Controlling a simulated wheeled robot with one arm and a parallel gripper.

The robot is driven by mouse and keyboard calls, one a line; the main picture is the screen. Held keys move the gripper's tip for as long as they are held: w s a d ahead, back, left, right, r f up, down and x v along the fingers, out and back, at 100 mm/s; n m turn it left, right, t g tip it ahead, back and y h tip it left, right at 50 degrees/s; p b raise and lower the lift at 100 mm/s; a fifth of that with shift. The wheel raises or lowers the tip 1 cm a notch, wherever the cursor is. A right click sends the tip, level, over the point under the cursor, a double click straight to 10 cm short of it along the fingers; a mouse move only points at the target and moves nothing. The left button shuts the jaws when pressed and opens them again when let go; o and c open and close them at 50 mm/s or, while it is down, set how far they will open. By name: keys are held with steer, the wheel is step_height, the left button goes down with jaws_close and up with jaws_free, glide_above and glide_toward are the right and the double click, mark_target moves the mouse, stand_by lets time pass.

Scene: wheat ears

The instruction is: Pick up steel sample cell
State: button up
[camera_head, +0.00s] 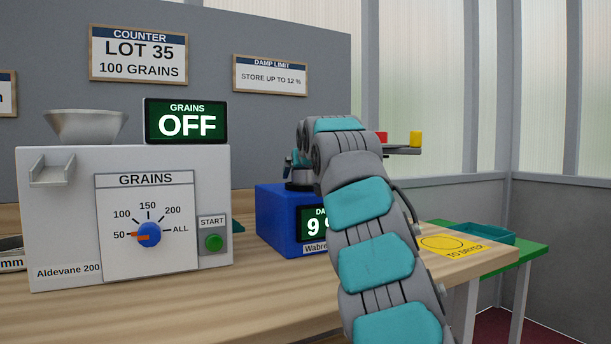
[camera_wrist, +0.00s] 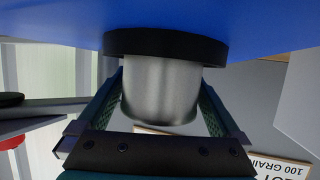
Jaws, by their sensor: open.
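The steel sample cell (camera_wrist: 160,88) is a plain grey metal cylinder. In the wrist view it sits at the black ring (camera_wrist: 165,45) on the blue damp meter (camera_wrist: 200,15). The picture is upside down there. My gripper (camera_wrist: 163,84) is open, with one finger on each side of the cell; I cannot tell whether either finger touches it. In the head view the blue meter (camera_head: 276,219) stands on the bench, and my arm hides most of the gripper and the cell.
The grain counter (camera_head: 70,220) with its steel bowl (camera_head: 86,125) stands left of the meter, its display (camera_head: 186,121) reading OFF. Right of my arm are a small shelf (camera_head: 403,151) with red and yellow pieces, a yellow dryer mat (camera_head: 450,247) and a green tray (camera_head: 485,234).

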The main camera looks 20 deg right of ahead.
steer(key=shift+w+d+f, duration=0.1)
steer(key=shift+w+f, duration=0.05)
steer(key=shift+w, duration=0.1)
steer(key=c, duration=1.4)
steer(key=shift+o, duration=0.2)
steer(key=shift+r, duration=0.2)
